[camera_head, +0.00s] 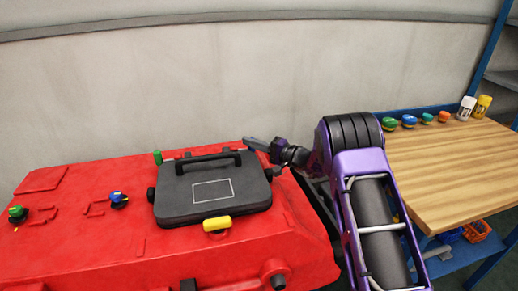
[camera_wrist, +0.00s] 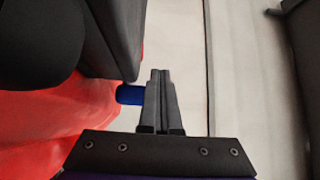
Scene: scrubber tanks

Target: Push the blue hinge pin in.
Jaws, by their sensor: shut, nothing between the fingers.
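The blue hinge pin (camera_wrist: 130,94) sticks out beside the black lid in the wrist view. My gripper (camera_wrist: 160,74) is shut and empty, with its fingers just right of the pin's outer end; I cannot tell whether they touch it. In the head view my gripper (camera_head: 249,141) is at the back right corner of the black lid (camera_head: 177,197), where I cannot make out the blue pin. A green pin (camera_head: 158,157) shows at the lid's back left corner.
The lid lies closed on the red tank (camera_head: 70,255), with a dark handle (camera_head: 200,157) and a yellow latch (camera_head: 217,224). Knobs (camera_head: 118,200) stand at left. A pale wall is behind. A wooden bench (camera_head: 450,160) with several coloured caps and two bottles is at right.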

